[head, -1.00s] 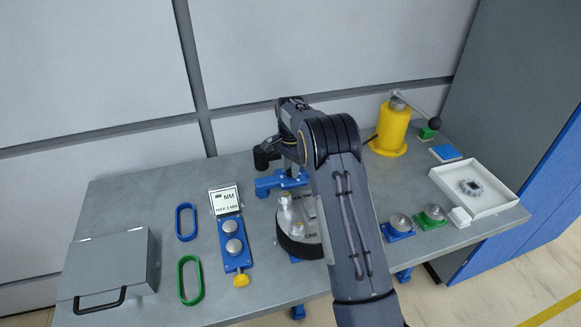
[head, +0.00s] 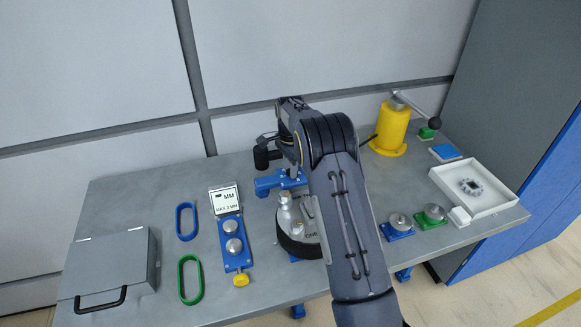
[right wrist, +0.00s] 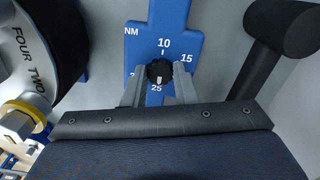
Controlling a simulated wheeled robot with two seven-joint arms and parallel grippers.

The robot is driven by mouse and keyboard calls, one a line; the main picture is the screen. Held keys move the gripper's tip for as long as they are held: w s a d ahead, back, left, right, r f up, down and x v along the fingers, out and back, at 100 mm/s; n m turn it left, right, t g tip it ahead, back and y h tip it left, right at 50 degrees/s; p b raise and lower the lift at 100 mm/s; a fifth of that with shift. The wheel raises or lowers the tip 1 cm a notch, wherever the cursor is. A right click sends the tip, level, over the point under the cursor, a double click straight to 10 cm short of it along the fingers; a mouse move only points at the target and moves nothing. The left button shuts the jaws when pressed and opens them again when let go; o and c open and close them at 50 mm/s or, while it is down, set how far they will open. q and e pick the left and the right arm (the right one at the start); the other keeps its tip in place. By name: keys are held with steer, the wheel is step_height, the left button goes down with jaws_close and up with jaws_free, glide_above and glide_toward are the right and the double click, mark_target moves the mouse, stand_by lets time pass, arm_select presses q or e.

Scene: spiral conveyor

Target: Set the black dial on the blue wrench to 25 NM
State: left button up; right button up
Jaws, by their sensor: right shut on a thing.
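The blue wrench (head: 270,184) lies at the back middle of the table, partly hidden by my right arm. In the right wrist view its blue face (right wrist: 163,22) carries NM and the numbers 10, 15 and 25; another number at left is mostly covered. The black dial (right wrist: 159,70) sits among these numbers, and its small white mark appears to point down toward 25. My right gripper (right wrist: 158,82) is shut on the black dial, one finger on each side. In the head view the fingertips are mostly hidden behind my arm. My left gripper is not in view.
A silver numbered drum with a black band (head: 293,243) stands close in front of the wrench. A black cylindrical grip (head: 263,157) is beside it. A yellow post (head: 389,130) and white tray (head: 492,205) stand right; a blue gauge (head: 236,256) and grey box (head: 104,268) left.

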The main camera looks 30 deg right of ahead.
steer(key=o, duration=1)
steer(key=shift+r+b, duration=0.6)
steer(key=shift+r, duration=3.3)
